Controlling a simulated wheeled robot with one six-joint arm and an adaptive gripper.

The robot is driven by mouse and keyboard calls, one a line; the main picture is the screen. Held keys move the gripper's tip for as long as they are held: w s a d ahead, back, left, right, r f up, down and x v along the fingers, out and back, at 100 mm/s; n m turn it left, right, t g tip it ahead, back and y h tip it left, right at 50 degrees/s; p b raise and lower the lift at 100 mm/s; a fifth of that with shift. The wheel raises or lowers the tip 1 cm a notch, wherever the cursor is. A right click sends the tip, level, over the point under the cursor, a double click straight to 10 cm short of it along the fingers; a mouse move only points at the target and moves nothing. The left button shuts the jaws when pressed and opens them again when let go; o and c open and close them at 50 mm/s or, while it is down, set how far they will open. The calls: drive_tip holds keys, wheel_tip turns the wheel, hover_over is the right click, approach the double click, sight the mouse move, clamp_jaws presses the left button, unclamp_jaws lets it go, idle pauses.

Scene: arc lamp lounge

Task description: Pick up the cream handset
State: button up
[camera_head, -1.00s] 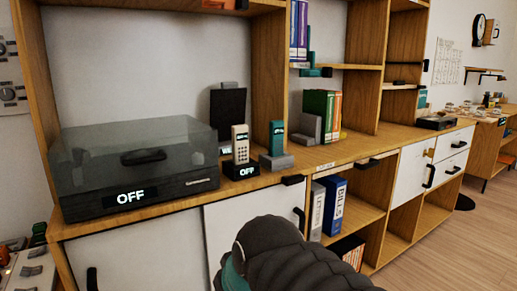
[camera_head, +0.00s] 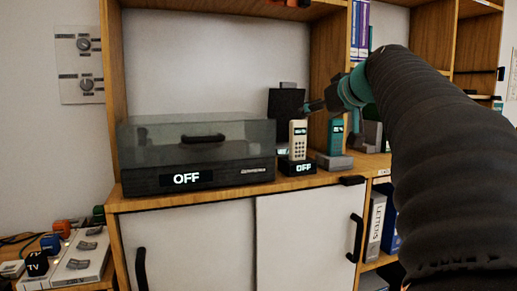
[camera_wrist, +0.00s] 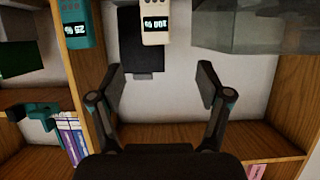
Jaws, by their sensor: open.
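The cream handset (camera_head: 298,138) stands upright in a dark base (camera_head: 298,168) marked OFF on the wooden counter. In the wrist view, which looks upside down, the cream handset (camera_wrist: 155,24) is at the top centre, its small screen lit. My gripper (camera_wrist: 161,80) is open and empty, its two fingers spread below the handset in that picture. In the head view my gripper (camera_head: 314,106) is small and dark, just above and right of the cream handset. Contact does not show. A teal handset (camera_head: 335,137) stands to the right on a grey base (camera_head: 334,162).
A turntable (camera_head: 198,160) with a clear lid and an OFF display is left of the handsets. A dark upright panel (camera_head: 286,101) stands behind them. Shelf uprights and books (camera_head: 360,30) are to the right. A grey bookend shape (camera_head: 372,135) is partly hidden by my arm.

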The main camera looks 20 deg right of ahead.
sight(300, 125)
drive_tip(key=x, duration=0.7)
drive_tip(key=shift+w+f, duration=0.1)
drive_tip(key=shift+d+x, duration=0.2)
drive_tip(key=shift+x, duration=2.5)
clamp_jaws()
